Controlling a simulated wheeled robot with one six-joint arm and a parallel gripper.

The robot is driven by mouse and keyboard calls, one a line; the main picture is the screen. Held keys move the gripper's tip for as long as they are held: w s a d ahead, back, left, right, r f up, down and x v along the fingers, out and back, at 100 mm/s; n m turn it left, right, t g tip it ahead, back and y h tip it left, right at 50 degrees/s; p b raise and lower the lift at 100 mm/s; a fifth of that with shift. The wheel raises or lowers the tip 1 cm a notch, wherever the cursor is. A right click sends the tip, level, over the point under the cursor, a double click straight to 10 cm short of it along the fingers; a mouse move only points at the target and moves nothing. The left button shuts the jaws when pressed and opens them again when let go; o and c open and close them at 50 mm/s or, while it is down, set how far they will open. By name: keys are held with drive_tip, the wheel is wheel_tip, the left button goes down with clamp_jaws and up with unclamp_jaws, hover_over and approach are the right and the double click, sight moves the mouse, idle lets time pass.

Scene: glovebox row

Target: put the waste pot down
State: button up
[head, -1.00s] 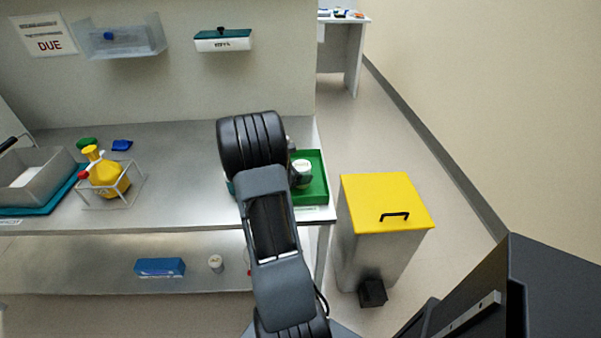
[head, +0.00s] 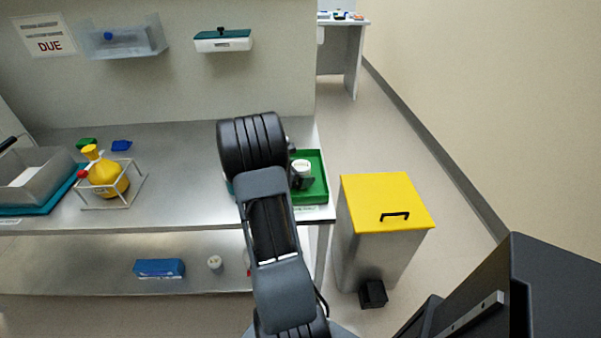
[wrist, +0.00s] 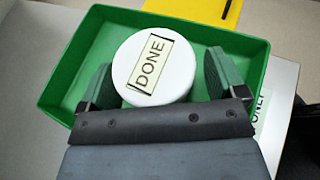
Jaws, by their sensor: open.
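The waste pot (wrist: 153,68) is a white round pot with a "DONE" label on its lid. It sits in the green tray (wrist: 75,62) in the wrist view. In the head view the pot (head: 302,167) shows in the green tray (head: 318,178) at the bench's right end, partly behind my gripper. My gripper (wrist: 158,85) is open, with one finger on each side of the pot. A gap shows between the pot and the right finger; the left finger is close to it. The pot's base is hidden.
A bin with a yellow lid (head: 385,200) stands right of the bench. A wire rack (head: 112,190) with a yellow flask (head: 103,175) and a grey tray (head: 40,180) are on the left of the bench. The middle of the bench (head: 185,185) is clear.

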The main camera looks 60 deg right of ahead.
drive_tip(key=shift+s+a+f, duration=0.15)
drive_tip(key=shift+a+f, duration=0.05)
drive_tip(key=shift+f, duration=0.15)
drive_tip(key=d+r+p+v, duration=0.1)
drive_tip(key=p+v, duration=0.1)
drive_tip(key=v, duration=0.9)
drive_tip(key=s+a+r+m+t+y, duration=0.1)
drive_tip(key=a+m+t+y, duration=0.3)
drive_tip(key=a, duration=1.2)
drive_tip(key=s+a+r+m+t+y, duration=0.2)
drive_tip(key=a+m+y, duration=0.6)
drive_tip(key=a, duration=0.9)
wheel_tip(320, 180, up, 2)
drive_tip(key=t, duration=0.3)
drive_tip(key=shift+s+r+m, duration=0.2)
drive_tip(key=shift+s+m, duration=0.05)
drive_tip(key=shift+m, duration=0.15)
